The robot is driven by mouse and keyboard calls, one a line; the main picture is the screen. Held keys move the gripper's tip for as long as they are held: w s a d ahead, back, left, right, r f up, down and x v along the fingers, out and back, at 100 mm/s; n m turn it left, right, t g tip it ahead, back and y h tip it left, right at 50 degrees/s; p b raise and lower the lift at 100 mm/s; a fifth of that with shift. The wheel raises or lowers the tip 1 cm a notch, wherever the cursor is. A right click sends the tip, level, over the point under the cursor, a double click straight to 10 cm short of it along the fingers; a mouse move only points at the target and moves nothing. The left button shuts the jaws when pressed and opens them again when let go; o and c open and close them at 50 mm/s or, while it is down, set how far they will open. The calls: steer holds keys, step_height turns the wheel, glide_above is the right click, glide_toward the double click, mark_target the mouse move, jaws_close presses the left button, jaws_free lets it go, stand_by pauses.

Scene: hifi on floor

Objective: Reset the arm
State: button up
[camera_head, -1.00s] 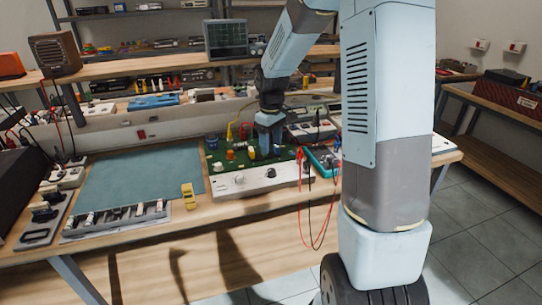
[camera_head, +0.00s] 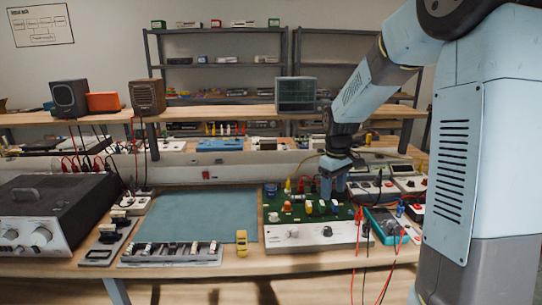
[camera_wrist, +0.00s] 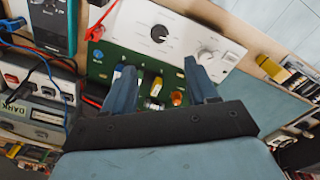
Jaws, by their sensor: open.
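My gripper (camera_head: 333,186) is over the right part of a green circuit board with a white front panel (camera_head: 308,235) on the workbench. In the wrist view, the two blue fingers of my gripper (camera_wrist: 163,88) are spread apart above the green board (camera_wrist: 103,66). Small yellow and orange components (camera_wrist: 155,87) show between and below the fingers, and nothing appears gripped. Whether the fingertips touch the board cannot be told. My arm comes down from the upper right in the head view and hides part of the bench's right side.
A teal multimeter (camera_head: 384,226) with red and black leads stands right of the board. A blue-green mat (camera_head: 205,215) lies left, with a yellow object (camera_head: 241,243) at its edge. A slotted tray (camera_head: 170,254) and black power unit (camera_head: 50,215) stand further left. A shelf (camera_head: 240,112) runs behind.

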steer(key=s+r+m+t, duration=0.1)
steer(key=s+r, duration=0.3)
steer(key=s, duration=0.5)
steer(key=s+r+m+t, duration=0.2)
steer(key=s+r, duration=0.3)
steer(key=s, duration=0.4)
steer(key=s+r+m+t, duration=0.2)
steer(key=s+r, duration=0.3)
steer(key=s, duration=0.4)
steer(key=shift+s+a+m, duration=0.25)
steer(key=shift+m, duration=0.55)
steer(key=shift+c, duration=0.4)
